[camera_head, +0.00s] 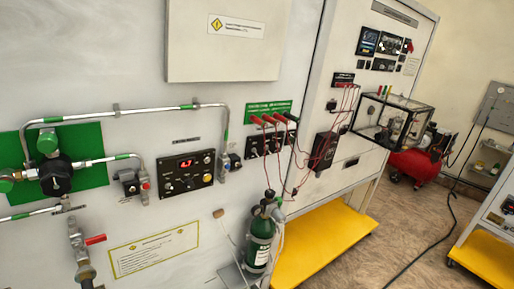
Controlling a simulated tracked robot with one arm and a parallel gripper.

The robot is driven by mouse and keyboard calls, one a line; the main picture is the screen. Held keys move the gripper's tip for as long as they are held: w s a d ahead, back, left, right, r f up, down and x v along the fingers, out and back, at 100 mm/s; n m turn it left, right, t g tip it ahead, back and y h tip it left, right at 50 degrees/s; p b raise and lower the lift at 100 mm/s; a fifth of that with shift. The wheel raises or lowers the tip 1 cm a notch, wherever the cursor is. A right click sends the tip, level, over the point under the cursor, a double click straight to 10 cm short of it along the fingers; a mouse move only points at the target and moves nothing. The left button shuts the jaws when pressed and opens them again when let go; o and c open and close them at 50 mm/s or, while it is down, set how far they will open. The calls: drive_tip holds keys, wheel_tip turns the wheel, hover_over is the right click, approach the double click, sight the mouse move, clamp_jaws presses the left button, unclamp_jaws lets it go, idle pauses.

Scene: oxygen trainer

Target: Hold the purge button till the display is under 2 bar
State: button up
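A black control panel (186,172) is on the white wall panel, left of centre in the head camera view. It carries a small display with red lit digits (186,164), too small to read. Small knobs sit below the digits. A yellow button (207,178) is at the panel's lower right; I cannot read any label, so I cannot tell whether it is the purge button. A small valve block with a red part (145,185) is just left of the panel. My gripper is not in view, and nothing is seen touching the panel.
Metal pipes (150,110) and a green plate (88,150) with a black gauge are at left. Red leads (300,150) hang from sockets right of the panel. A green cylinder (261,240) stands below. A yellow base (320,240) and red compressor (415,165) are at right, beside open floor.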

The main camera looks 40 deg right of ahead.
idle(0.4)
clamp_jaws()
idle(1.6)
